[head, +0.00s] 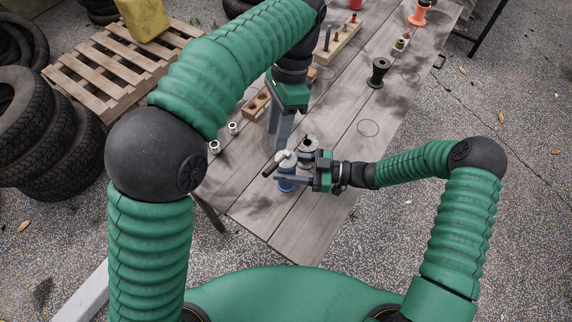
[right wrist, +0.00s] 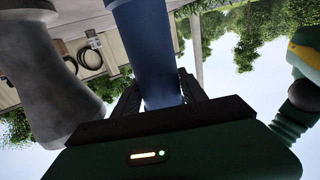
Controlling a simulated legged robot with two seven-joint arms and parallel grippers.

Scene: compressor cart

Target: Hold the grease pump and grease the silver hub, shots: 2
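The grease pump (head: 287,185) has a blue body, a pale top and a dark-ended handle pointing to the lower left. It stands near the table's front end. My right gripper (head: 298,180) is shut around the blue body, which also shows between its fingers in the right wrist view (right wrist: 148,50). The silver hub (head: 309,157), a grey waisted spool, is right beside the pump; in the right wrist view it (right wrist: 45,80) is left of the blue body. My left gripper (head: 281,139) points down just above the pump's top; whether its fingers touch or grip anything is unclear.
The wooden table (head: 330,205) also bears a black spool (head: 379,72), small silver cups (head: 214,146), a wooden block with holes (head: 256,106), a rack of pegs (head: 337,40) and an orange item (head: 419,14). A pallet (head: 115,70) and tyres (head: 60,140) stand left.

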